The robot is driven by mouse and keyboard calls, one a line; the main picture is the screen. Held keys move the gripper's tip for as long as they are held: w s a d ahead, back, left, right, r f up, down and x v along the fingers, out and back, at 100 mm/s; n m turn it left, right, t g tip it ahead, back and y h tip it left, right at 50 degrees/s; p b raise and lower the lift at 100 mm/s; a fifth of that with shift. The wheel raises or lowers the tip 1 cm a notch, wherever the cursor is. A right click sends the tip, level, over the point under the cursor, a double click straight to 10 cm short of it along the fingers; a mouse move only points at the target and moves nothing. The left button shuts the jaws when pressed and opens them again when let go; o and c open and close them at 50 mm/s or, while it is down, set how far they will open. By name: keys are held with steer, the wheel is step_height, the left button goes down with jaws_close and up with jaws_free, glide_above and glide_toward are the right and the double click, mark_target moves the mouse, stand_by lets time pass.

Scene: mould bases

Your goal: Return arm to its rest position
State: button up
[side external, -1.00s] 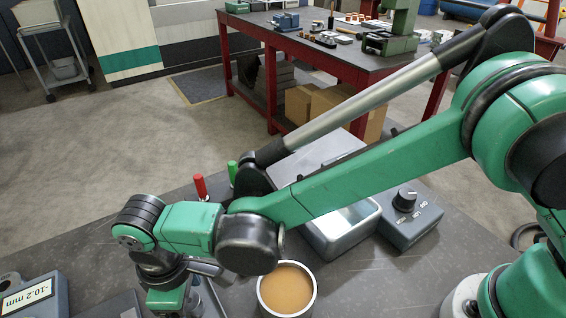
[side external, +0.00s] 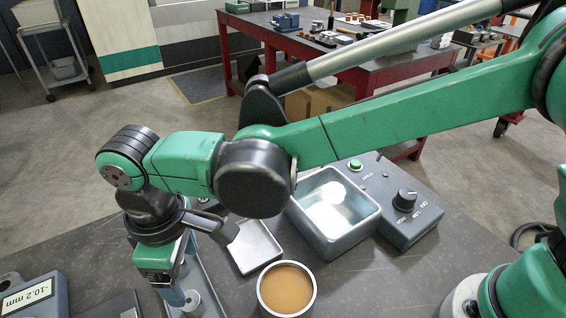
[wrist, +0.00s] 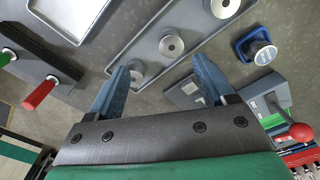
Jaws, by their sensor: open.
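My gripper (side external: 180,288) hangs at the lower left of the side view, above the table, partly hidden by my wrist. In the wrist view my gripper (wrist: 160,64) has its two blue fingers spread wide with nothing between them. Below the fingers lies a grey tray (wrist: 190,27) bearing round metal pieces, one of them a disc (wrist: 171,44) seen between the fingertips. The fingers look clear of the discs. In the side view the tray is mostly hidden behind my gripper.
A pot of tan contents (side external: 287,289) stands right of my gripper. Behind it are a shallow tray (side external: 258,247), a metal bath (side external: 338,240) and a control box (side external: 408,222). Red (wrist: 40,93) and green handles lie left in the wrist view.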

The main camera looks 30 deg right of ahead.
steer(key=w+d+r+m+t+y, duration=0.15)
steer(key=d+r+m, duration=0.25)
steer(key=d, duration=0.7)
steer(key=w+d+r+m+t, duration=0.1)
steer(key=d+r+m+t, duration=0.25)
steer(key=d, duration=0.65)
steer(key=s+d+f+m+t+h, duration=0.1)
steer(key=s+d+m, duration=0.2)
steer(key=d, duration=0.6)
steer(key=shift+s+d+f+m+t, duration=0.15)
steer(key=shift+s+d+m+t, duration=0.1)
steer(key=shift+m+t, duration=0.2)
steer(key=shift+h, duration=0.25)
